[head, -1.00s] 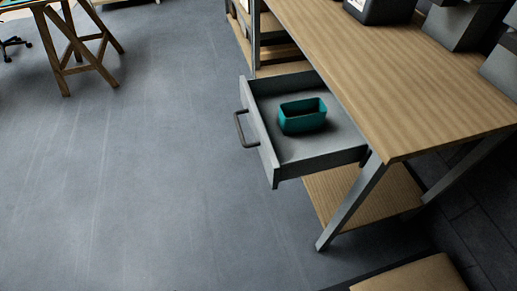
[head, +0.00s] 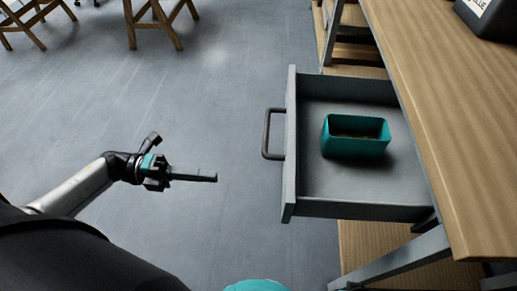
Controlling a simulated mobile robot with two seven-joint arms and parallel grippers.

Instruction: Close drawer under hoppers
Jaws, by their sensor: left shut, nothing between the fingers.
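A grey drawer (head: 289,190) with a dark bar handle (head: 267,134) stands pulled out from under the wooden workbench (head: 440,120). A teal open box (head: 356,147) sits inside it, with something brownish at its bottom. My left gripper (head: 214,178) is shut and empty, to the left of the drawer front, a little lower in the picture than the handle and apart from it. The hoppers are not clearly in view; only part of a dark labelled bin (head: 490,17) shows on the bench top. My right gripper is not in view.
Wooden shelves (head: 355,50) stand behind the drawer, and a lower shelf (head: 375,255) and a grey slanted bench leg (head: 400,262) lie below it. Wooden trestle legs (head: 155,25) stand far back left. The floor (head: 200,100) left of the drawer is clear.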

